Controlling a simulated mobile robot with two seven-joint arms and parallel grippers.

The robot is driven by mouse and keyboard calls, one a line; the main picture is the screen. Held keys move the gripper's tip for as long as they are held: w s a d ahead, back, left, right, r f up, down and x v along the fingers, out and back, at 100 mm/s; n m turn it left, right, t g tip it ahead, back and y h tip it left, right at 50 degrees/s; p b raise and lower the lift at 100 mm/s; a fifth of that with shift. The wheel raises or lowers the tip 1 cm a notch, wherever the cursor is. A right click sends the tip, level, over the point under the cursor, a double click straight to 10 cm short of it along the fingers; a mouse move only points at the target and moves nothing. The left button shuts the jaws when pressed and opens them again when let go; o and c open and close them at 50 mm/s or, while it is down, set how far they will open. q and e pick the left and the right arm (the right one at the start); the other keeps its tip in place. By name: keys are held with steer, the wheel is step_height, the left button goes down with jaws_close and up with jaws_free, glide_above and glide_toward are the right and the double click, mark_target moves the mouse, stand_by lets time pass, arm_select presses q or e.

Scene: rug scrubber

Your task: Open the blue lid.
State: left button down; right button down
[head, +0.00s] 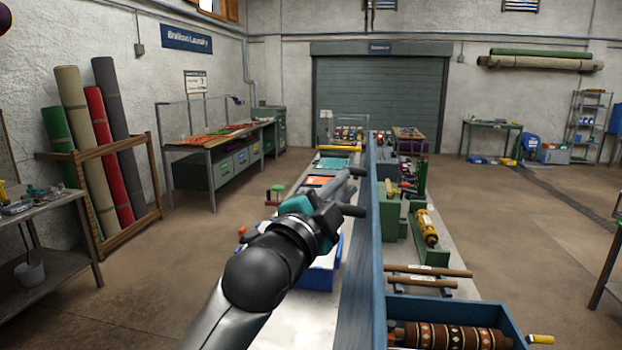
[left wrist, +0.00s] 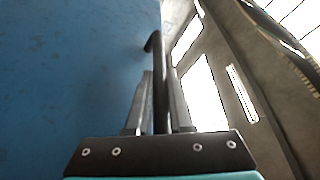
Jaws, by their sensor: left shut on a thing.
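The blue lid (head: 378,270) stands upright and nearly edge-on in the head view, a tall narrow blue panel running down the middle. In the left wrist view its flat blue face (left wrist: 70,80) fills the left side. My left gripper (head: 355,173) is at the lid's left side, its arm reaching up from below. In the left wrist view the gripper (left wrist: 160,76) is shut on a dark bar-shaped handle (left wrist: 154,44), which bends toward the blue face at its far end. The handle's other end is hidden by the gripper. My right gripper is not in view.
A blue open box (head: 500,315) with a patterned roll (head: 450,336) lies right of the lid. A green stand with a yellow roller (head: 427,228) is beyond it. A long bench with trays and tools runs behind. Open floor (head: 510,230) lies to the right.

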mark_target(360, 264)
arm_select(q)
steer(key=s+d+f+m, duration=0.1)
steer(key=d, duration=0.8)
steer(key=shift+s+f+g+p, duration=0.2)
steer(key=shift+s+g+p, duration=0.1)
steer(key=shift+s+p, duration=0.15)
steer(key=shift+w, duration=0.1)
steer(key=c, duration=0.8)
jaws_free()
steer(key=shift+r, duration=0.1)
steer(key=b+v, duration=0.2)
steer(key=v, duration=1.3)
steer(key=shift+b, duration=0.3)
